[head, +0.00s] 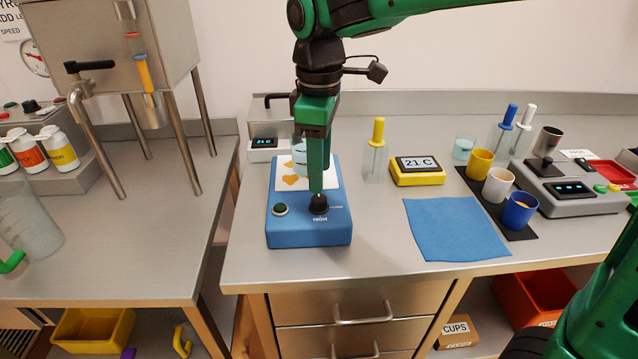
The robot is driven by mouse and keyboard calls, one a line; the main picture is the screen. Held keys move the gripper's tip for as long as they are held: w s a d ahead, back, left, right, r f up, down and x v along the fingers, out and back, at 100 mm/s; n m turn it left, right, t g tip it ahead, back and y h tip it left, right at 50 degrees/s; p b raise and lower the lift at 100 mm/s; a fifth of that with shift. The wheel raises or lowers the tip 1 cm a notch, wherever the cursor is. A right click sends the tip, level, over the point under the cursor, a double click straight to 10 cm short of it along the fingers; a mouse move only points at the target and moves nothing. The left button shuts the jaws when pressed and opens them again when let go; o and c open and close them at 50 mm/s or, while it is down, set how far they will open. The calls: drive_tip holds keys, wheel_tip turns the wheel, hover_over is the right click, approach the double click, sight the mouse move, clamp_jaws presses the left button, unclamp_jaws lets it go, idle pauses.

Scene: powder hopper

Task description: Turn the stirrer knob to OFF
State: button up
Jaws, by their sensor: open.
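The blue stirrer (310,239) stands near the left front edge of the middle bench. Its black knob (319,206) is on the right of its sloped front, with small white lettering around it; the knob's setting is too small to read. A green-and-black button (280,210) is left of the knob. A clear beaker (299,150) stands on the stirrer's white top plate, partly hidden by my arm. My green gripper (317,190) points down directly over the knob, its fingertips at or just above it. It is open; whether the fingers touch the knob cannot be told.
A yellow 21 C display (417,171) and a holder with a yellow-handled tool (375,160) stand right of the stirrer. A blue cloth (455,229) lies at the front. Several cups stand on a black mat (471,184).

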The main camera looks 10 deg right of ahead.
sight(320, 198)
drive_tip(key=shift+r, duration=2.05)
drive_tip(key=s+d+f+m, duration=0.2)
drive_tip(key=d+m, duration=0.3)
drive_tip(key=d, duration=0.6)
drive_tip(key=s+d+f+m, duration=0.2)
drive_tip(key=d+m, duration=0.2)
drive_tip(key=d, duration=0.6)
drive_tip(key=s+d+f+m, duration=0.4)
drive_tip(key=s+d+m, duration=0.2)
drive_tip(key=s+d, duration=0.1)
drive_tip(key=s+d+f+m, duration=0.5)
drive_tip(key=s+d, duration=0.2)
drive_tip(key=s, duration=0.3)
drive_tip(key=shift+m, duration=0.4)
drive_tip(key=shift+f, duration=0.1)
